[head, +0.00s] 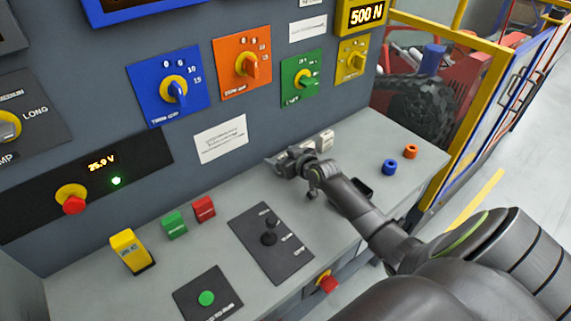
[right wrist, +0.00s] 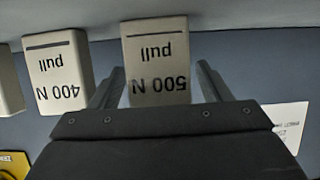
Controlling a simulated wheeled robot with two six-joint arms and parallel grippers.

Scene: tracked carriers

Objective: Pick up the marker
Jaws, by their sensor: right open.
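A pale marker block printed "500 N pull" (right wrist: 157,65) shows in the right wrist view, its text upside down. My right gripper (right wrist: 161,80) is open, with one finger on each side of this block. Whether the fingers touch it I cannot tell. A second pale block, "400 N pull" (right wrist: 58,70), stands to its left, outside the fingers. In the head view my right gripper (head: 280,161) is low over the grey bench by the panel wall, and pale blocks (head: 324,139) show just behind it, partly hidden. My left gripper is not in view.
On the bench (head: 330,220) are a yellow block (head: 128,247), a green block (head: 174,225), a red block (head: 204,208) and a black lever plate (head: 270,243). Knobs stick out of the wall.

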